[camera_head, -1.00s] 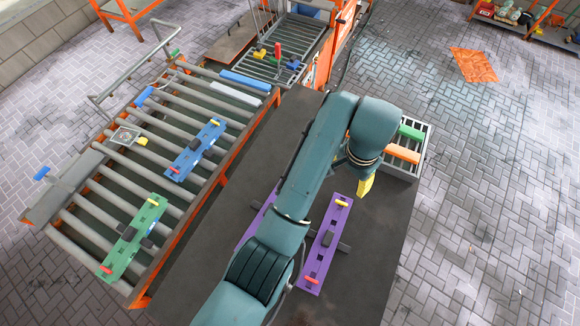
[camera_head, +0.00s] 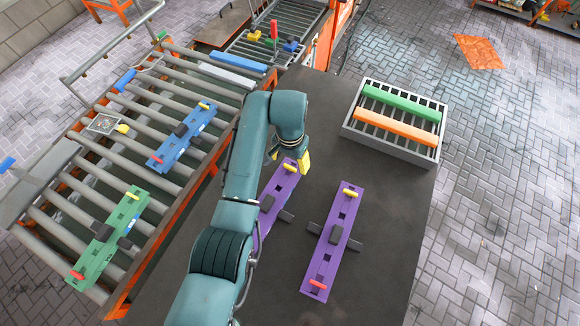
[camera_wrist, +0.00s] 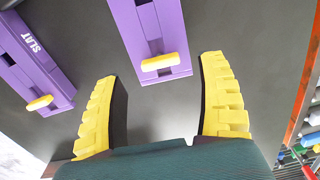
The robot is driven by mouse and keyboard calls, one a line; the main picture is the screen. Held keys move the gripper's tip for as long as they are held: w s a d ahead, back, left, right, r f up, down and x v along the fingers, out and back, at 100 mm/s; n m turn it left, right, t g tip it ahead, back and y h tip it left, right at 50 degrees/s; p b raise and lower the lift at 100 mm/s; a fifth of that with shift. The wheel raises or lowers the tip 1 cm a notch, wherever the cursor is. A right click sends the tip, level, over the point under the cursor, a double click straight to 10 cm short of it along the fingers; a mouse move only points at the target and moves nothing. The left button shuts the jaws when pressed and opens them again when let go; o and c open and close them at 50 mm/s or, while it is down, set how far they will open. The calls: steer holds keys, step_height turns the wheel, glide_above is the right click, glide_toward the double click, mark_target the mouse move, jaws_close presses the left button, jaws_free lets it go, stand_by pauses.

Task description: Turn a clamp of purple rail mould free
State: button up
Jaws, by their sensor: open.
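Two long purple moulds lie on the dark table. The left mould (camera_head: 280,185) is partly hidden by my arm; the right mould (camera_head: 331,243) is in full view with a yellow clamp handle (camera_head: 350,193) and a red one (camera_head: 318,285). My gripper (camera_head: 289,158) is over the left mould's far end. In the wrist view, its open yellow fingers (camera_wrist: 158,75) stand either side of that mould's yellow clamp handle (camera_wrist: 160,62), apart from it. The handle lies crosswise. The other mould (camera_wrist: 30,62) reads "SLAT"; no label shows on the nearer one.
A grey crate (camera_head: 436,157) with a green and an orange bar stands at the table's far right. A roller conveyor (camera_head: 140,196) at left carries a blue mould (camera_head: 183,138) and a green mould (camera_head: 108,238). Table (camera_head: 385,215) right of the moulds is clear.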

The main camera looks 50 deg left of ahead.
mark_target(290, 167)
step_height(290, 167, down, 4)
steer(key=shift+r, duration=0.25)
steer(key=c, duration=1.2)
